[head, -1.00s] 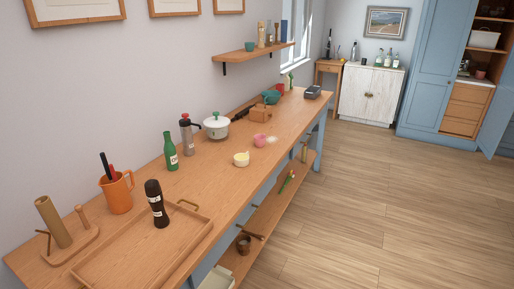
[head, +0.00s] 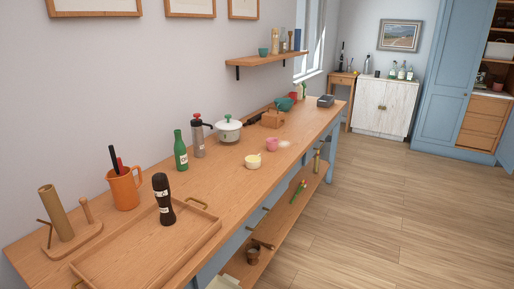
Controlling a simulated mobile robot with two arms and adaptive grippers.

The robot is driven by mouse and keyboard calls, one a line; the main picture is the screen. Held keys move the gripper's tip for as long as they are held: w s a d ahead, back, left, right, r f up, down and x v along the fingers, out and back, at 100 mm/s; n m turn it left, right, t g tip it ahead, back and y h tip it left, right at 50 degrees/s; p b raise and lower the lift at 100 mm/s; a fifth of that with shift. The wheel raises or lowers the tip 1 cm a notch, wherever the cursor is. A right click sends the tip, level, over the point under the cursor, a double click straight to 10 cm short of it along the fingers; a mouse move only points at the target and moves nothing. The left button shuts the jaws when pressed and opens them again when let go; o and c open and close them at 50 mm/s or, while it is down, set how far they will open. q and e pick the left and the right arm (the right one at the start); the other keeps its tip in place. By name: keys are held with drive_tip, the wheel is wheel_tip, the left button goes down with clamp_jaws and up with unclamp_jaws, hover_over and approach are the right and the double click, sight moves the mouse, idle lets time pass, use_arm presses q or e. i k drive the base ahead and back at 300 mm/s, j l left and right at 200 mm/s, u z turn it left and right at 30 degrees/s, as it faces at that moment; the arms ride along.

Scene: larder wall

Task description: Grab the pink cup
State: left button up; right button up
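The pink cup (head: 271,144) stands on the long wooden counter (head: 225,178), about midway along it. A small yellow-and-white bowl (head: 253,161) is in front of it on the near side, and a pale flat item (head: 284,143) lies just to its right. A white pot with a green-trimmed lid (head: 228,129) stands to its left, nearer the wall. Neither of my grippers shows in the head view.
A lower shelf (head: 283,215) runs beneath. The wooden floor (head: 400,210) to the right is clear.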

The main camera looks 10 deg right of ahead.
sight(274, 144)
drive_tip(key=i+l+u, duration=0.1)
drive_tip(key=u, duration=0.25)
drive_tip(key=l+u, duration=0.2)
drive_tip(key=u, duration=0.2)
drive_tip(key=l+u, duration=0.2)
drive_tip(key=u, duration=0.15)
drive_tip(key=l+u, duration=0.3)
drive_tip(key=l, duration=0.5)
drive_tip(key=l+u, duration=0.3)
drive_tip(key=l, duration=0.55)
drive_tip(key=k+l+u, duration=0.1)
drive_tip(key=l+u, duration=0.2)
drive_tip(key=l, duration=0.5)
